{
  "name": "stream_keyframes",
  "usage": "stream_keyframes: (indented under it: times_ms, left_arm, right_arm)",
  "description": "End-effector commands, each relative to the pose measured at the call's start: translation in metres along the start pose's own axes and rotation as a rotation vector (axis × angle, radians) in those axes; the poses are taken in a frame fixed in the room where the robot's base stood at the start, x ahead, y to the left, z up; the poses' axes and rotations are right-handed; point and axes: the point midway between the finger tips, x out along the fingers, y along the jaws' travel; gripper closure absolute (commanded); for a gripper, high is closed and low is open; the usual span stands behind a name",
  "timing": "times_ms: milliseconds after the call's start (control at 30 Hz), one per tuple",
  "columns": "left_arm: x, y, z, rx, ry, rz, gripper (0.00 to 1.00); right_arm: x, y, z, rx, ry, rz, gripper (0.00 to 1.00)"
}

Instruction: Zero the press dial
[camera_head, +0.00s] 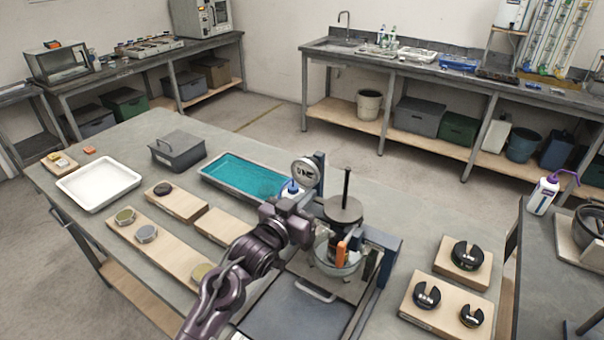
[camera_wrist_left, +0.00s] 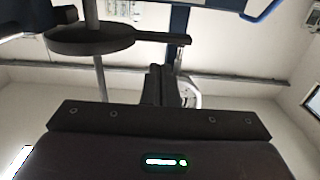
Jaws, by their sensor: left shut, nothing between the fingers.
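The press (camera_head: 345,210) stands on the near part of the bench, with a dark round plate on an upright rod. Its white-faced dial (camera_head: 305,174) sits at the back left of the press; its reading is too small to make out. My left gripper (camera_head: 297,214) is just in front of and below the dial, shut and empty. In the left wrist view, my closed fingers (camera_wrist_left: 161,86) cover part of a pale round rim (camera_wrist_left: 190,92), seemingly the dial. I cannot tell whether they touch it. My right gripper is not in view.
An orange upright piece (camera_head: 341,253) stands at the front of the press. A teal tray (camera_head: 245,177) lies behind my left arm. Wooden blocks with slotted black weights (camera_head: 467,255) stand to the right. A white tray (camera_head: 98,184) is at the left.

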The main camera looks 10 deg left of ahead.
Motion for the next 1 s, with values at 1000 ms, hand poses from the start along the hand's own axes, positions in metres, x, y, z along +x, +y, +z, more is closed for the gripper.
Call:
stream_keyframes:
  times_ms: [1000]
  left_arm:
    - [0.0008, -0.0032, -0.0066, 0.0, 0.001, -0.001, 1.0]
  right_arm:
    - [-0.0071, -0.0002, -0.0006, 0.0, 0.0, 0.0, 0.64]
